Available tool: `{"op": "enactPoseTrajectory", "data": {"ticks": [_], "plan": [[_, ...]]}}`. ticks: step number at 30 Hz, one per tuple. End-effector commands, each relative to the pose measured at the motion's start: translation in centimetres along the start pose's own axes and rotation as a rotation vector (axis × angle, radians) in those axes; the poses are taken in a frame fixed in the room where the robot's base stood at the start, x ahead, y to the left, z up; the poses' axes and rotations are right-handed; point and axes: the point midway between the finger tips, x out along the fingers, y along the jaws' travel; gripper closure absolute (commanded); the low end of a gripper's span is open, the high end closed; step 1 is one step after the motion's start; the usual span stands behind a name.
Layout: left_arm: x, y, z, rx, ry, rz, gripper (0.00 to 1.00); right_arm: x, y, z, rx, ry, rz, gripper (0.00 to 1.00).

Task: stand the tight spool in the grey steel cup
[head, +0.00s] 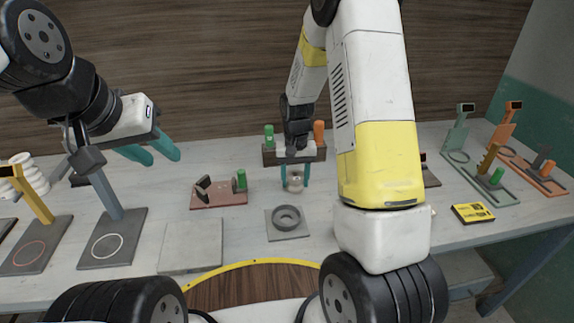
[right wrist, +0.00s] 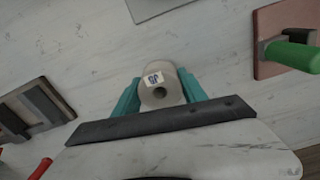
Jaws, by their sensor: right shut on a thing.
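In the head view the spool (head: 295,182) hangs between the fingers of my right gripper (head: 294,178), just behind the grey steel cup (head: 286,213). The cup is a low round ring on a square grey plate, and no spool is in it. My left gripper (head: 156,155) is open and empty, above the table at the left.
A reddish board (head: 218,199) with a green-handled part lies left of the cup. A bare grey plate (head: 192,248) is at the front. Stands with ring marks (head: 106,248) are at the left. Green and orange stands (head: 500,150) and a yellow block (head: 472,213) are at the right.

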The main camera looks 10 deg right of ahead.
Motion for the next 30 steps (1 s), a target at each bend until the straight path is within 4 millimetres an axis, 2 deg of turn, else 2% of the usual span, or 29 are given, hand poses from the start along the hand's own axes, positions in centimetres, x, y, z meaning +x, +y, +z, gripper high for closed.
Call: {"op": "enactPoseTrajectory", "data": {"ticks": [7, 8, 11, 20, 23, 26, 30], "plan": [[0.0, 0.0, 0.0, 0.000, 0.000, 0.000, 0.64, 0.2, 0.0, 0.0, 0.000, -0.001, 0.000, 1.00], [0.0, 0.0, 0.0, 0.000, 0.000, 0.000, 0.64, 0.3, 0.0, 0.0, 0.000, -0.001, 0.000, 0.46], [0.0, 0.0, 0.0, 0.000, 0.000, 0.000, 0.64, 0.2, 0.0, 0.0, 0.000, -0.001, 0.000, 0.29], [0.0, 0.0, 0.0, 0.000, 0.000, 0.000, 0.64, 0.1, 0.0, 0.0, 0.000, 0.000, 0.000, 0.29], [0.0, 0.0, 0.0, 0.000, 0.000, 0.000, 0.64, -0.4, 0.0, -0.1, 0.000, 0.002, -0.001, 0.29], [0.0, 0.0, 0.0, 0.000, 0.000, 0.000, 0.64, -1.8, -0.1, -0.1, -0.001, 0.004, -0.001, 0.29], [0.0, 0.0, 0.0, 0.000, 0.000, 0.000, 0.64, -4.8, -0.1, -0.1, -0.001, 0.005, -0.002, 0.29]]}}
